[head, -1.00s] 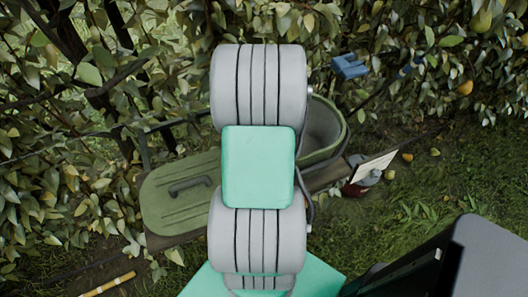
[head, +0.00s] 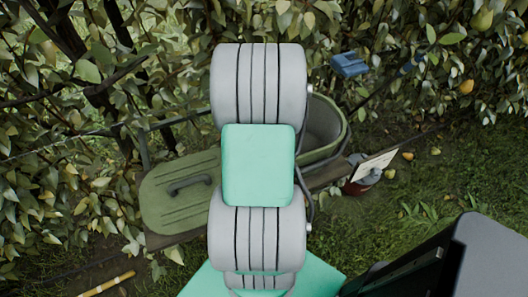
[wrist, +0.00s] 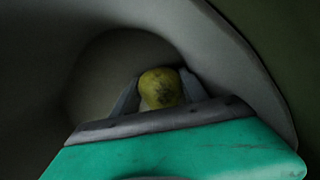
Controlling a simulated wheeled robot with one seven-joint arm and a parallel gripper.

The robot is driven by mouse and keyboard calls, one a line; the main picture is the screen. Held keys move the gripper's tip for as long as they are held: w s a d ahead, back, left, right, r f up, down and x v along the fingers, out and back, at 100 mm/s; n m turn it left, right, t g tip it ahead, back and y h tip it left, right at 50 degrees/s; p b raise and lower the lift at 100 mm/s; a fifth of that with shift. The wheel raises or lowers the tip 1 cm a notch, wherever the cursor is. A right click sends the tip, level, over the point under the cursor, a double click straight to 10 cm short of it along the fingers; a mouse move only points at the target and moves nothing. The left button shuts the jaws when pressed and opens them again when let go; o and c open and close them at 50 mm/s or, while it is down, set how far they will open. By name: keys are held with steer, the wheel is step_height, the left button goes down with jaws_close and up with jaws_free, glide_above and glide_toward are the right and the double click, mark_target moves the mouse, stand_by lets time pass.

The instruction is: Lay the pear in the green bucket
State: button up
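The pear (wrist: 160,88) is yellow-green with dark blotches. In the wrist view it sits between the two fingers of my gripper (wrist: 160,92), which appear to touch it on both sides. Behind it is the dim grey inside of the green bucket (wrist: 245,60), so gripper and pear are within its walls. Whether the pear touches the bottom cannot be told. In the head view the bucket (head: 345,132) shows only its right part; my arm covers the rest, and gripper and pear are hidden.
A green lid (head: 160,210) with a dark handle lies left of the bucket on a wooden plank (head: 330,174). A blue object (head: 349,64) hangs in the hedge behind. A red container with a pale card (head: 374,165) stands to the right. Fallen fruit lies on the grass.

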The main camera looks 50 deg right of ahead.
steer(key=o, duration=0.5)
steer(key=shift+o, duration=0.2)
